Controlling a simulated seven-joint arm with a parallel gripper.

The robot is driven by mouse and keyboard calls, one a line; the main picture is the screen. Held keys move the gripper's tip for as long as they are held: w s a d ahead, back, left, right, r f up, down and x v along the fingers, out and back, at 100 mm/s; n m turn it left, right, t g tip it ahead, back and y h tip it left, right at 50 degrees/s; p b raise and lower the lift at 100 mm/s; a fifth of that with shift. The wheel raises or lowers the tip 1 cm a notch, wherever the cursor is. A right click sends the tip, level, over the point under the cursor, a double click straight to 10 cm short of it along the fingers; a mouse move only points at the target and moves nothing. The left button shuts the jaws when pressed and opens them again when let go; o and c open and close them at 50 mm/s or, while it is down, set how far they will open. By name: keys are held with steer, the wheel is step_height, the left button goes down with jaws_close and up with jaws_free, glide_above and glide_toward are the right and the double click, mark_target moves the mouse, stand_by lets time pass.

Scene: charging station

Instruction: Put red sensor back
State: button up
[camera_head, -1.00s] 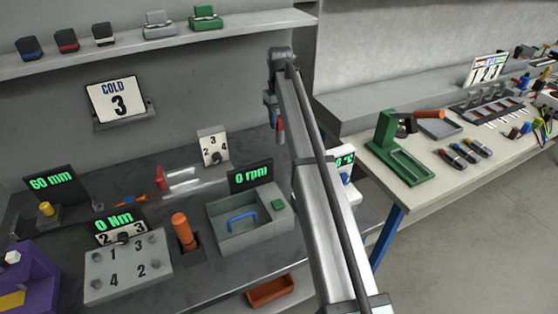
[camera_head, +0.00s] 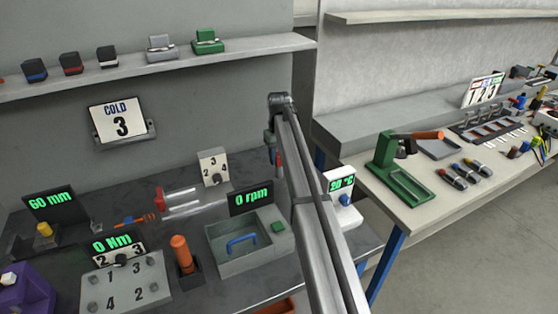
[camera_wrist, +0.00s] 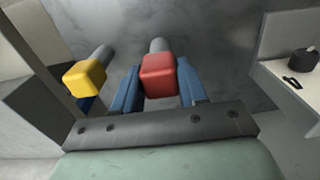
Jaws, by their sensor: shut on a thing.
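The red sensor (camera_wrist: 159,76) shows in the wrist view as a red block with a grey cylinder beyond it. My gripper (camera_wrist: 155,88) has its blue fingers on both sides of the red block and is shut on it. A similar yellow-capped piece (camera_wrist: 85,78) with a grey cylinder stands just left of my gripper. In the head view my arm hides most of the gripper. A small red patch shows beside the arm there, too small to identify.
A white unit with a 20 °C display (camera_head: 342,184) stands right of my arm. A grey box (camera_head: 240,258) with a blue handle and an orange-handled tool (camera_head: 182,252) are on the dark bench. The shelf (camera_head: 250,46) runs above. The wrist view shows a pale ledge (camera_wrist: 296,104) at right.

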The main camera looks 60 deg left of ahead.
steer(key=shift+f, duration=0.95)
steer(key=shift+f, duration=0.1)
steer(key=o, duration=1.1)
steer(key=shift+o, duration=0.2)
step_height(320, 180, up, 12)
steer(key=shift+r, duration=0.15)
